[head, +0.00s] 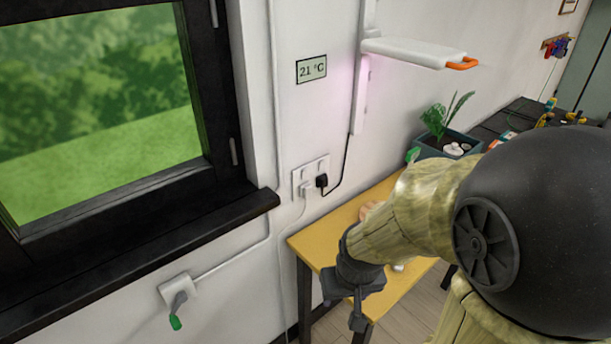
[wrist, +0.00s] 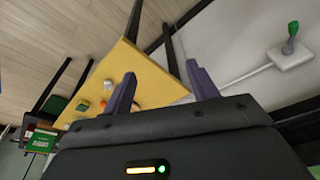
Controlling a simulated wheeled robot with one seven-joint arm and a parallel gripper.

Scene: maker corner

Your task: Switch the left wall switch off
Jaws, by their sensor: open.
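The left wall switch (head: 176,288) is a white plate on the wall below the window sill. Its grey lever points down and ends in a green tip (head: 175,322). The switch also shows at the upper right of the wrist view (wrist: 292,54), with its green tip (wrist: 293,28). My gripper (head: 343,304) hangs in front of the table's near end, well to the right of the switch and apart from it. In the wrist view my gripper (wrist: 160,76) has its two fingers spread with nothing held between them.
A yellow table (head: 318,244) stands against the wall behind my gripper, with small items on it. A socket plate (head: 298,176) with plugs and cords is above it. A dark window sill (head: 150,258) juts out above the switch. A planter (head: 430,150) stands farther back. A white lamp (head: 415,52) sticks out higher up.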

